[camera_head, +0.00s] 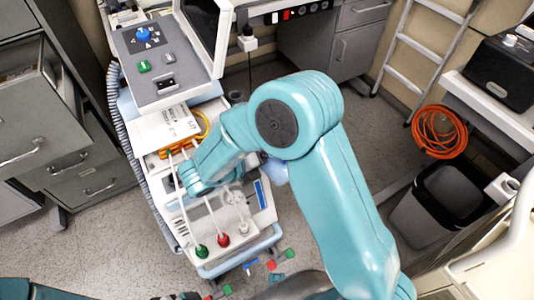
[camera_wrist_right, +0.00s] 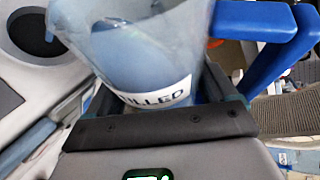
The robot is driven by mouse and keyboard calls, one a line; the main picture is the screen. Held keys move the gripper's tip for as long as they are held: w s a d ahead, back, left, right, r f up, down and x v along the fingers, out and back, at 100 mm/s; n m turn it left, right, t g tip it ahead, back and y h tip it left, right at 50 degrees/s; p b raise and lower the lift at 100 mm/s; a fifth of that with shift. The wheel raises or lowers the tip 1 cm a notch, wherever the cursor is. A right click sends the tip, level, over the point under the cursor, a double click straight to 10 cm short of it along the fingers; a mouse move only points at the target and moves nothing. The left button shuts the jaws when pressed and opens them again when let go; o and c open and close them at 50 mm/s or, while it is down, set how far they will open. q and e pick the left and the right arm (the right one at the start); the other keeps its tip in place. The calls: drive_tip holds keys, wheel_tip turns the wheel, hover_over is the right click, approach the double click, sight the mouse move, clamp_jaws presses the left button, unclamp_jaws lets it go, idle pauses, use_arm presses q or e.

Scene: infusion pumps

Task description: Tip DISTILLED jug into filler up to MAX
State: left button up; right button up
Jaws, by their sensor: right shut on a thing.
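The jug (camera_wrist_right: 150,55) is clear, with blue liquid and a white label on which "ILLED" shows. A blue handle (camera_wrist_right: 262,22) stands out on its right. My right gripper (camera_wrist_right: 160,112) is shut on the jug, which looks tilted in the right wrist view. A dark round opening with a pale rim (camera_wrist_right: 35,62), perhaps the filler, lies to the left of the jug and apart from it. I see no MAX mark. In the head view my right arm reaches over the white machine (camera_head: 185,225) and hides the gripper and most of the jug. My left gripper is not in view.
The machine carries a grey panel (camera_head: 160,80) with a blue knob, and green (camera_head: 201,251) and red (camera_head: 223,240) caps at its front. Drawers (camera_head: 40,110) stand at the left. A bin (camera_head: 440,205) and an orange hose (camera_head: 440,131) are at the right. Floor shows between.

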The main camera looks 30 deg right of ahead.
drive_tip(key=shift+w+r+n+g+h+p, duration=0.15)
drive_tip(key=shift+r+n+g+p, duration=0.25)
drive_tip(key=shift+p, duration=0.45)
drive_tip(key=shift+s+r+n+g+h+p, duration=0.1)
drive_tip(key=shift+r+n+g+h+p, duration=0.1)
drive_tip(key=shift+r+p, duration=0.5)
idle(0.4)
drive_tip(key=shift+f, duration=0.2)
